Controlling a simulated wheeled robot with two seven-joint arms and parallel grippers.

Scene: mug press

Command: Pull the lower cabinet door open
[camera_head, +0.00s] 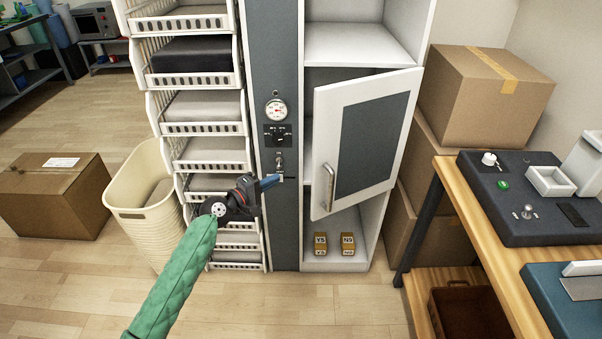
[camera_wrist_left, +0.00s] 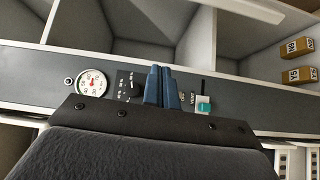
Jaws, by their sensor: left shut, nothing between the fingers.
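The lower cabinet door (camera_head: 368,145), white with a grey inset, stands swung partly open from its right side. Its metal handle (camera_head: 329,187) is on the free left edge. My left gripper (camera_head: 270,181) is shut and empty, left of the door and apart from the handle. Its blue fingers are in front of the grey control panel (camera_head: 256,60), close to a small switch (camera_head: 280,165). In the left wrist view the closed fingers (camera_wrist_left: 160,72) lie between a black dial (camera_wrist_left: 128,85) and a teal switch (camera_wrist_left: 203,104); contact cannot be told. My right gripper is not in view.
White basket drawers (camera_head: 207,129) are left of the panel. Cardboard boxes (camera_head: 480,95) and a wooden workbench (camera_head: 470,220) stand at the right. A cream bin (camera_head: 140,200) is at the left. Floor in front is clear.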

